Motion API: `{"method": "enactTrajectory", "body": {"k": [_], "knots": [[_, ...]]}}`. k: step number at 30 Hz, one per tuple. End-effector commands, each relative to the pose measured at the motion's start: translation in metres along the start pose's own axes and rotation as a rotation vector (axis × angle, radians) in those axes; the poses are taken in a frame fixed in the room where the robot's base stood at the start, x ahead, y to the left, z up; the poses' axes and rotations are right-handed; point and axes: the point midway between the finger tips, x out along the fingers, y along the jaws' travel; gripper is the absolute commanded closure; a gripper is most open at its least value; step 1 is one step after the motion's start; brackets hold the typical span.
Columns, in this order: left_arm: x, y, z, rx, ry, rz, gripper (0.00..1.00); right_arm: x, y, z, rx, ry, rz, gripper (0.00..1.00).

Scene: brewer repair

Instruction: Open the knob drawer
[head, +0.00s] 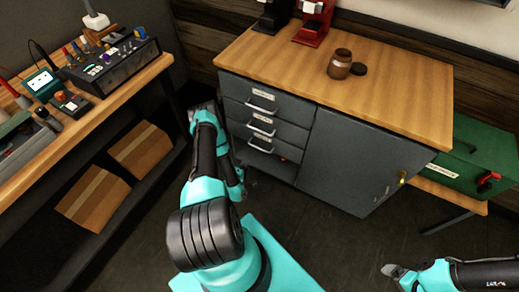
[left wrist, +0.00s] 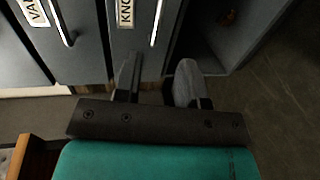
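The knob drawer is the lowest of three grey drawers, and its front (head: 255,138) looks closed in the head view. In the left wrist view its label (left wrist: 126,12), partly cut off, and its bar handle (left wrist: 157,22) show at the top. My left gripper (left wrist: 158,64) is open and empty. Its two fingers point at the drawer, with the handle ahead of the gap and apart from the tips. In the head view the left gripper (head: 249,183) is low in front of the cabinet, partly hidden by my arm. My right gripper (head: 393,270) is at the lower right, away from the cabinet.
An open compartment (left wrist: 215,45) lies under the knob drawer, with a small reddish thing inside. A jar (head: 340,65) stands on the wooden top (head: 405,90). A workbench (head: 120,95) stands left of my left arm. The floor before the cabinet is clear.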

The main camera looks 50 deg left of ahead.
Motion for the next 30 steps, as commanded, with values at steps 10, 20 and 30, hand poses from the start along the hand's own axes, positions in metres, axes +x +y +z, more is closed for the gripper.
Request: {"method": "enactTrajectory", "body": {"k": [10,20,30], "knots": [[0.059,0.001,0.001,0.002,-0.002,0.002,0.63,0.0,0.0,0.0,0.0,0.0,0.0,0.0],[0.115,0.0,0.001,0.002,-0.001,0.002,0.63,0.0,0.0,0.0,0.0,0.0,0.0,0.0],[0.151,0.0,0.001,0.0,0.0,0.0,0.63,0.0,0.0,0.0,0.0,0.0,0.0,0.0]]}}
